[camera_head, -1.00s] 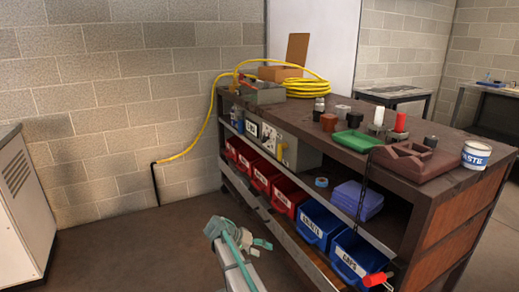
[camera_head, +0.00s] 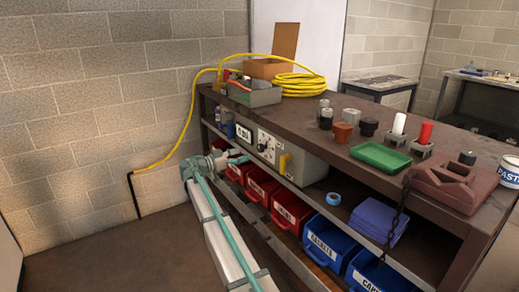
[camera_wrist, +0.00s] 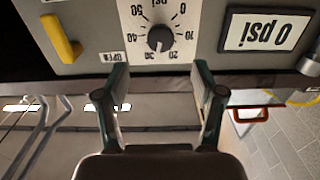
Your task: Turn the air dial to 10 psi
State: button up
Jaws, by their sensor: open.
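The air dial is a dark round knob (camera_wrist: 160,38) on a white scale plate marked in tens, on a grey control box (camera_head: 305,157). It appears upside down in the wrist view, and its exact pointer direction is too small to tell. A display (camera_wrist: 268,31) beside it reads 0 psi. In the head view the dial (camera_head: 263,147) is on the box's front, on the upper shelf. My gripper (camera_wrist: 160,74) is open and empty. Its fingers straddle the dial's line in the wrist view, with the tips short of the knob and apart from it.
A yellow handle (camera_wrist: 60,38) sits on the same panel, near a small label reading OPEN. Red bins (camera_head: 262,187) and blue bins (camera_head: 325,240) stand on the shelf below. A yellow hose (camera_head: 178,145) runs down left of the bench. The floor at left is clear.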

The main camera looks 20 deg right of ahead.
aim_at(259, 149)
jog(key=d, duration=0.3)
jog(key=w+d, duration=0.1)
jog(key=d, duration=0.3)
jog(key=w+d+b, duration=0.1)
jog(key=d, duration=0.2)
jog(key=shift+d, duration=0.2)
jog(key=c, duration=1.2)
